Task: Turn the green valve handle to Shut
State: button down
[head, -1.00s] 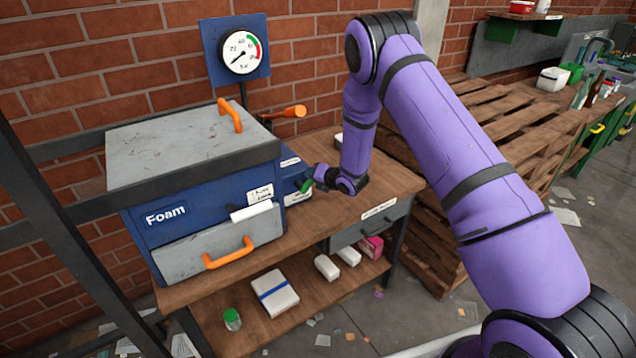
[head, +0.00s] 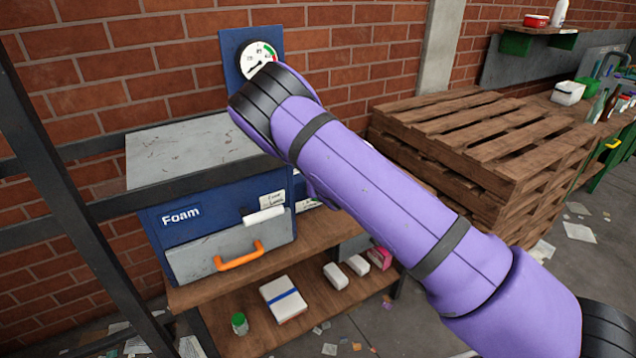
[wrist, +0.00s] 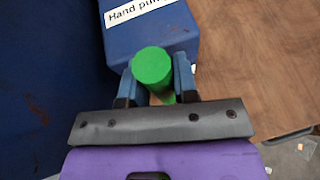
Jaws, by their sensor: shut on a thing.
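The green handle (wrist: 152,66) shows in the wrist view as a round end with a short stem below it, in front of a blue housing (wrist: 150,42). My gripper (wrist: 156,75) has its two blue fingers on either side of the handle and is shut on it. A white label on the housing (wrist: 138,10) reads "Hand pum", cut off by the frame edge. In the head view my arm hides both the gripper and the green handle. I cannot read any Shut mark.
A blue box marked Foam (head: 180,218) with an orange-handled front (head: 240,256) stands left on the wooden bench (head: 335,234). A partly covered gauge (head: 254,55) is on the wall behind. Stacked pallets (head: 480,150) stand right. White packs (head: 284,300) lie on the lower shelf.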

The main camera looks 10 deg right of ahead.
jog(key=shift+s+a+n, duration=0.1)
jog(key=shift+a+n, duration=0.05)
jog(key=shift+n, duration=0.15)
jog(key=c, duration=0.9)
grip_release()
jog(key=v, duration=1)
jog(key=shift+s, duration=0.4)
